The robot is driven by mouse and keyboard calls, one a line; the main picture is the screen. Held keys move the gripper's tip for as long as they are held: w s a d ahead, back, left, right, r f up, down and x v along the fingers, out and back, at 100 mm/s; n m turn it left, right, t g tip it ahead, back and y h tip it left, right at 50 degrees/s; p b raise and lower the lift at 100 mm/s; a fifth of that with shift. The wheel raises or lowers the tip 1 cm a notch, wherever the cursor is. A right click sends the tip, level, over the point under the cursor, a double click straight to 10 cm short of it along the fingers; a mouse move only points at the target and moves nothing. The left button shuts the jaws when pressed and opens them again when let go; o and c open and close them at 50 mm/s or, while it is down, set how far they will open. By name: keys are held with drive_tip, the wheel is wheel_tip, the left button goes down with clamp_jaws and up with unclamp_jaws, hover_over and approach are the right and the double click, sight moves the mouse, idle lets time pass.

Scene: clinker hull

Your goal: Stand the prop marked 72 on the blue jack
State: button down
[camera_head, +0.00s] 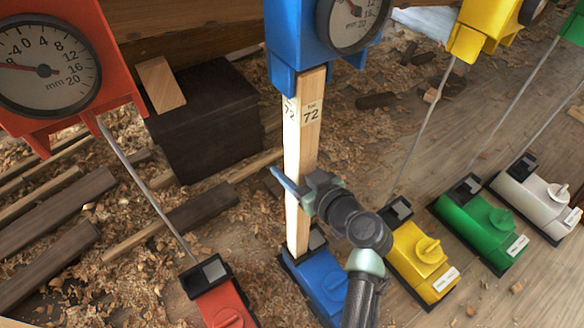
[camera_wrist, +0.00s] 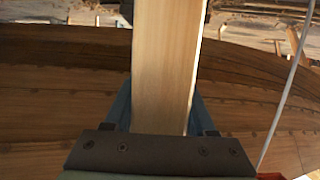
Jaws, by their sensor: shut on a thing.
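The prop marked 72 (camera_head: 303,145) is a pale square wooden post standing roughly upright, with its number near the top. Its lower end meets the dark pad at the back of the blue jack (camera_head: 322,284); my arm partly hides the jack, and I cannot tell how squarely the prop sits. Its top reaches the underside of the blue gauge housing (camera_head: 287,48); I cannot tell whether they touch. My gripper (camera_head: 300,192) is shut on the prop around its lower half. In the wrist view the prop (camera_wrist: 166,65) fills the space between the fingers.
A red jack (camera_head: 222,304) is at left; yellow (camera_head: 420,260), green (camera_head: 480,230) and white (camera_head: 538,198) jacks are at right. Thin grey rods rise near them. A red gauge (camera_head: 45,70) hangs upper left. A dark block (camera_head: 205,115) and timbers lie among shavings.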

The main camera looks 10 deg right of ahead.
drive_tip(key=shift+c, duration=0.8)
unclamp_jaws()
drive_tip(key=shift+f, duration=0.15)
drive_tip(key=p+v, duration=0.2)
drive_tip(key=v, duration=0.4)
drive_tip(key=p+v, duration=0.2)
drive_tip(key=v, duration=0.5)
drive_tip(key=shift+r+p, duration=0.25)
drive_tip(key=shift+p, duration=0.05)
drive_tip(key=shift+s+d, duration=0.3)
drive_tip(key=shift+s, duration=0.45)
drive_tip(key=shift+s+d, duration=0.25)
drive_tip(key=shift+s, duration=0.55)
drive_tip(key=shift+s+d, duration=0.3)
drive_tip(key=shift+s, duration=0.45)
drive_tip(key=shift+s, duration=0.1)
